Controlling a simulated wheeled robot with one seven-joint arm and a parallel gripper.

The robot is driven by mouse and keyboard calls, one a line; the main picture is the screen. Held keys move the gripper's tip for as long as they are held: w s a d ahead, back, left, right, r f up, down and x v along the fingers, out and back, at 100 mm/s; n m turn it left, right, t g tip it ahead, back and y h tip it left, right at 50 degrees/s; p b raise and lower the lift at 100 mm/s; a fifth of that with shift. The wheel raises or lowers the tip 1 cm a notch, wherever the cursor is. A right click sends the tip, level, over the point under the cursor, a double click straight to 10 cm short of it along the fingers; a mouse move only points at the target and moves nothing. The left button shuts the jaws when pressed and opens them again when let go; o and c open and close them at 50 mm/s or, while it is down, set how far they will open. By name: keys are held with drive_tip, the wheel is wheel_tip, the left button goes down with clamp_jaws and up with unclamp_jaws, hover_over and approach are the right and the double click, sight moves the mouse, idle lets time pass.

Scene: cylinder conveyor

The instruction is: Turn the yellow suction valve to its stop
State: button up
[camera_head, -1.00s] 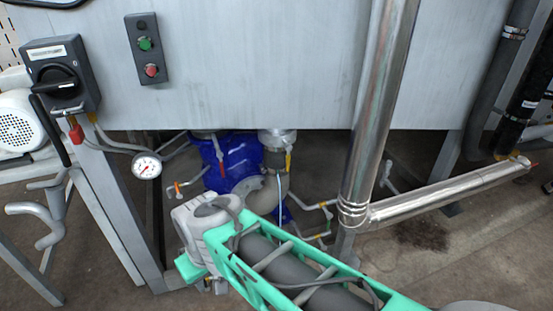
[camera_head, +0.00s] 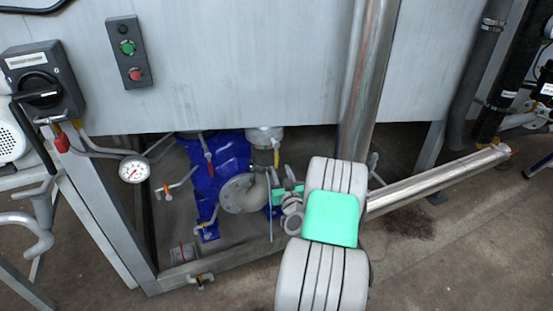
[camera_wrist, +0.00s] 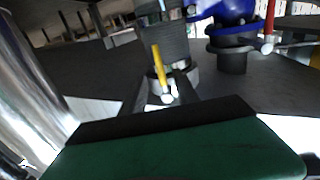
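The yellow suction valve handle (camera_head: 276,158) hangs below a pale flange under the grey tank, to the right of the blue pump. In the wrist view the yellow handle (camera_wrist: 157,60) stands nearly upright in front of a grey pipe, with a pale round end at its bottom. My gripper (camera_wrist: 160,84) points at it with two dark fingers apart, one on each side of the handle's lower end in the picture. I cannot tell whether they touch it or how deep it sits between them. In the head view my arm largely hides the gripper.
The blue pump (camera_head: 218,165) with a red handle (camera_head: 208,163) sits left of the valve. A shiny vertical pipe (camera_head: 368,80) stands close on the right. The tank's lower edge (camera_head: 300,122) is overhead. A gauge (camera_head: 134,169) and frame leg (camera_head: 110,215) are left.

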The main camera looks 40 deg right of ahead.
sight(277, 161)
drive_tip(key=p+x, duration=0.1)
drive_tip(key=x, duration=0.6)
drive_tip(key=shift+w+d, duration=0.15)
drive_tip(key=shift+w, duration=0.15)
drive_tip(key=shift+c, duration=0.3)
clamp_jaws()
idle(0.7)
